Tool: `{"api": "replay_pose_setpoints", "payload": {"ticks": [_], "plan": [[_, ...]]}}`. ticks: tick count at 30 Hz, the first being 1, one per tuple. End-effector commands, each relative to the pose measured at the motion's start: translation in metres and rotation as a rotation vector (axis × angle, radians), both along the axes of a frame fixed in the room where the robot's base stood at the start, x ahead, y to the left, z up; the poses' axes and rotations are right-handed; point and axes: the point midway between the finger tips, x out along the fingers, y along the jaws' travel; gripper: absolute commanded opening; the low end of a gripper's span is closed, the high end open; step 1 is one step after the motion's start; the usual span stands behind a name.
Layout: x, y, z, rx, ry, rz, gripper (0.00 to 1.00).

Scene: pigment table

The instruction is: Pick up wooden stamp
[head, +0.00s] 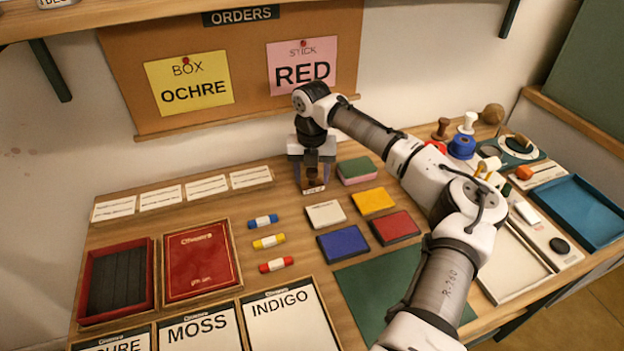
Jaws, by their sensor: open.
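My gripper (312,180) points down at the back middle of the table, near the wall. Its jaws are open, with one finger on each side of a small brown block with a pale label (314,184). This block looks like the wooden stamp; its upper part is hidden by the gripper. I cannot tell whether the fingers touch it. A dark brown knob-handled piece (441,128) and a white one (468,122) stand at the back right.
A green-and-pink block (356,170) lies just right of my gripper. White (326,214), yellow (374,201), blue (343,243) and red (394,227) pads lie in front. A red open box (88,285) and red book (201,262) sit front left.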

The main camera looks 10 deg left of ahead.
Motion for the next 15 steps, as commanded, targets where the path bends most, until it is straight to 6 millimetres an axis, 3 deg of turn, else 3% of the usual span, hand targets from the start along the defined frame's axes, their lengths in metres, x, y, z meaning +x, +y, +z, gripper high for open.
{"api": "replay_pose_setpoints", "payload": {"ticks": [8,15], "plan": [[0.0001,0.0,-0.0035,0.001,-0.001,-0.001,0.51],[0.0001,0.0,-0.0032,0.001,-0.001,-0.001,0.19]]}}
